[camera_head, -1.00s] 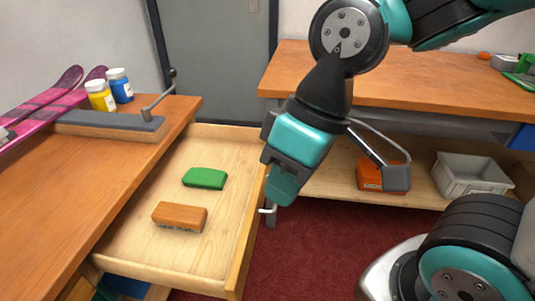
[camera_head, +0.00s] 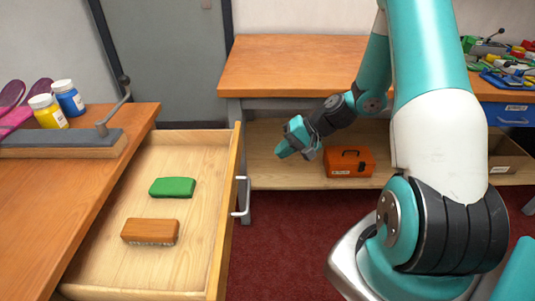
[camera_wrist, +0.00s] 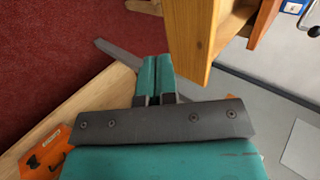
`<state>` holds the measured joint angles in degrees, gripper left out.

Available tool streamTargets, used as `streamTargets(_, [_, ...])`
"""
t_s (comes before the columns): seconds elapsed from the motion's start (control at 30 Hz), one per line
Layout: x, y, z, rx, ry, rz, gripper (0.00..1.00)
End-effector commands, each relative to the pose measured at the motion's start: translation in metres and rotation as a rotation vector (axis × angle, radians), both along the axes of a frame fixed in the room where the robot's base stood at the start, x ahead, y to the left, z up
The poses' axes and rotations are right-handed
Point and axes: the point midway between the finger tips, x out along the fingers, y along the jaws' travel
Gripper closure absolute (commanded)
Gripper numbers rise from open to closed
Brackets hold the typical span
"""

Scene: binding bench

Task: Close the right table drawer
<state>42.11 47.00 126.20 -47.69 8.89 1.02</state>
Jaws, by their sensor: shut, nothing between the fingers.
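The open wooden drawer (camera_head: 160,262) sticks out from the left table (camera_head: 40,190) in the head view. Its front panel faces right and carries a metal handle (camera_head: 241,197). A green block (camera_head: 172,187) and a brown brush (camera_head: 150,231) lie inside it. My gripper (camera_head: 281,152) is beyond and to the right of the drawer, in front of the far bench's lower shelf, apart from the handle. In the wrist view my gripper's fingers (camera_wrist: 157,62) are together and empty. A wooden drawer corner (camera_wrist: 196,50) shows just right of them.
An orange toolbox (camera_head: 348,162) stands on the lower shelf (camera_head: 270,175) of the far bench (camera_head: 290,65). A grey bench leg (camera_head: 245,205) stands near the drawer. Paint jars (camera_head: 68,98) and a grey bar with a lever (camera_head: 60,140) are on the left table. Red floor is clear right of the drawer.

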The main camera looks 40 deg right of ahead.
Motion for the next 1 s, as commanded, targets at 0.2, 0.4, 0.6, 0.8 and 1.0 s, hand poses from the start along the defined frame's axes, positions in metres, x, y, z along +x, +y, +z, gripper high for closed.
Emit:
streamTargets(0.2, [0.019,0.029,-0.032,0.001,0.003,0.008,1.0])
streamTargets(0.4, [0.036,0.054,-0.06,0.001,0.003,0.009,1.0])
streamTargets(0.6, [0.054,0.076,-0.057,-0.002,-0.001,0.007,1.0])
streamTargets(0.8, [0.06,0.084,-0.057,-0.001,0.002,0.005,1.0])
streamTargets(1.0, [0.06,0.084,-0.057,-0.001,0.002,0.004,1.0])
